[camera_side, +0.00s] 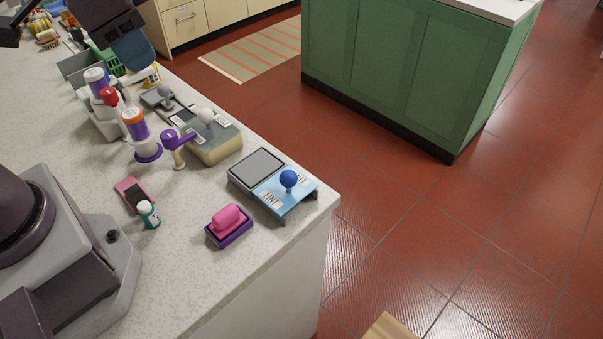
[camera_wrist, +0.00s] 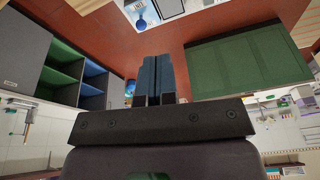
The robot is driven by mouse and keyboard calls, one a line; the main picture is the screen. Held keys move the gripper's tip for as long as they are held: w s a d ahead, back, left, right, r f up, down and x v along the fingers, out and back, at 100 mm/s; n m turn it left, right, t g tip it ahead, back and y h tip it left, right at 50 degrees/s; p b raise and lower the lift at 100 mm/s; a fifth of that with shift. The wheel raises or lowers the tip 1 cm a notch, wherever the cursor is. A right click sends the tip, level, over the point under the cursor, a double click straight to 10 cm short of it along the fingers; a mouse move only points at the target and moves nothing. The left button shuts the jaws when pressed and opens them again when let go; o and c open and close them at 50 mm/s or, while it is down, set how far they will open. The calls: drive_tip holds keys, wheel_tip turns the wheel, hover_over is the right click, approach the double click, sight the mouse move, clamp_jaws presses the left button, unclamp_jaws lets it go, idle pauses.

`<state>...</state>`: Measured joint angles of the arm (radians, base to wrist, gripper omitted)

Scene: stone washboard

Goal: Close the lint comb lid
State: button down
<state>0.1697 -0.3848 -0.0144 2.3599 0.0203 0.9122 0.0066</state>
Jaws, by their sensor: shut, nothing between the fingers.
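The lint comb lies near the counter's front right corner in the side view. Its light blue lid (camera_side: 272,199), with a LINT label and a round blue knob (camera_side: 289,178), lies to the right of a grey rectangular pad (camera_side: 257,168) and does not cover it. The lid seems raised on small dark supports. In the wrist view what seems to be the same knob (camera_wrist: 141,23) shows small at the top. My gripper (camera_side: 137,62) is at the upper left of the side view, far from the lid. Its blue fingers (camera_wrist: 161,59) are together and empty.
A pink block in a purple tray (camera_side: 230,231) stands left of the lid. A cream box with a white knob (camera_side: 212,143), a purple-topped stand (camera_side: 176,147) and bottles (camera_side: 137,124) stand farther back. A pink flat item (camera_side: 132,193) and small bottle (camera_side: 148,215) lie nearer.

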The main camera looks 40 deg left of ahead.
sight(285, 180)
drive_tip(key=w+d+f+m+g+y, duration=0.2)
drive_tip(key=w+d+f+m, duration=0.55)
drive_tip(key=d, duration=0.25)
drive_tip(key=w+d+f+m+g+y, duration=0.2)
drive_tip(key=w+d+f+m, duration=0.4)
drive_tip(key=w+d, duration=0.35)
drive_tip(key=a+r+x, duration=0.1)
drive_tip(key=a+x, duration=0.1)
drive_tip(key=x, duration=1)
drive_tip(key=shift+s+a, duration=0.35)
drive_tip(key=shift+s, duration=0.05)
